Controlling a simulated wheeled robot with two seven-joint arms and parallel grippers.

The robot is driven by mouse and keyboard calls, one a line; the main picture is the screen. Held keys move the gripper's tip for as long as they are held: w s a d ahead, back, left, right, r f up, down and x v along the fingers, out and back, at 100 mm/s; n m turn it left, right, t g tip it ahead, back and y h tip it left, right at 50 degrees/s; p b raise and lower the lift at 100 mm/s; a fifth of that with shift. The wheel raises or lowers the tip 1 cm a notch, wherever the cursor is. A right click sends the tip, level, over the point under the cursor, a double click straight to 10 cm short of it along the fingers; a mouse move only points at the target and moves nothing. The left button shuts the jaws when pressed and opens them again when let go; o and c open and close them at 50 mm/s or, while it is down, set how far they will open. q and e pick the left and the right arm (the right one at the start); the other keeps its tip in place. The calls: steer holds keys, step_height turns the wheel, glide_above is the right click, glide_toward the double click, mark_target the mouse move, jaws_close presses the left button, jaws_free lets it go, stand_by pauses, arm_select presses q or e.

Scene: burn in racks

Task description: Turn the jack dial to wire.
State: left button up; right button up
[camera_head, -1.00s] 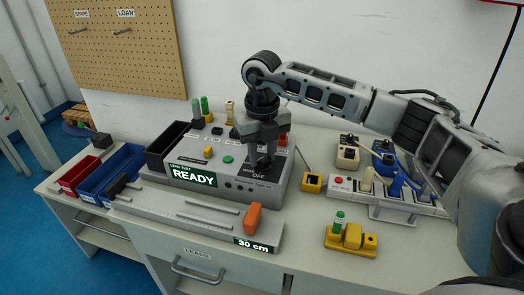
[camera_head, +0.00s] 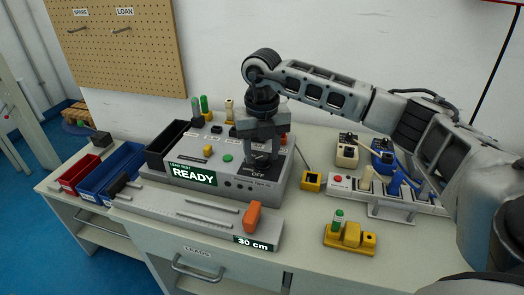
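The grey lead test box (camera_head: 232,184) stands on the bench, with a lit sign reading READY on its front. Its dark dial (camera_head: 258,163) is at the right of the top, by a label reading OFF. My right gripper (camera_head: 262,157) points straight down over the dial, its fingertips at the dial's height. The fingers line up one behind the other and hide much of the dial, so I cannot tell whether they grip it or which way its pointer faces. My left gripper is not in view.
A grey measuring rail (camera_head: 190,216) with an orange block (camera_head: 252,216) and a 30 cm sign lies in front. Red (camera_head: 82,174) and blue (camera_head: 112,172) bins are at left. A yellow block (camera_head: 350,239) and a socket strip (camera_head: 420,199) are at right.

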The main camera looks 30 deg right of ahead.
mark_target(262, 155)
stand_by(0.3)
arm_select(q)
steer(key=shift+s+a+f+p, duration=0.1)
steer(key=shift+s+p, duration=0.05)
steer(key=shift+p, duration=0.15)
arm_select(e)
step_height(262, 155, up, 16)
steer(key=shift+f, duration=0.1)
stand_by(0.4)
